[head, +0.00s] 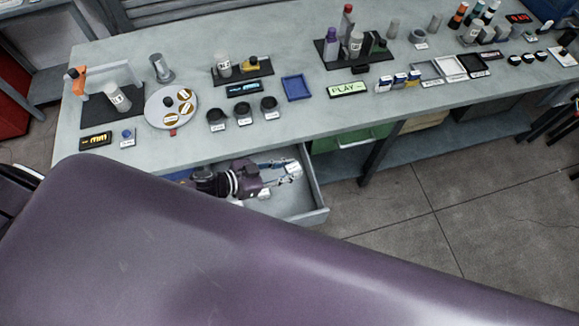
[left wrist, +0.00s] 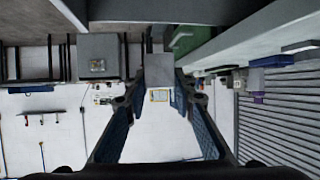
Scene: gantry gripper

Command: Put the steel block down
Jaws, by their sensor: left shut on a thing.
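My left gripper (head: 289,173) is over the open drawer (head: 318,200) under the workbench's front edge. It is shut on the steel block (left wrist: 158,71), a small pale grey block that shows between the fingertips in the left wrist view. In the head view the block (head: 293,167) is small and partly covered by the fingers. I cannot tell whether it touches the drawer floor. My wrist and arm hide part of the drawer. My right gripper is not in view.
The grey workbench (head: 235,142) carries a round plate (head: 158,114) with several discs, black cups (head: 217,116), a blue tray (head: 296,88) and a dark stand with bottles (head: 331,58). The drawer's right part looks mostly clear. Open floor (head: 400,215) lies to the right.

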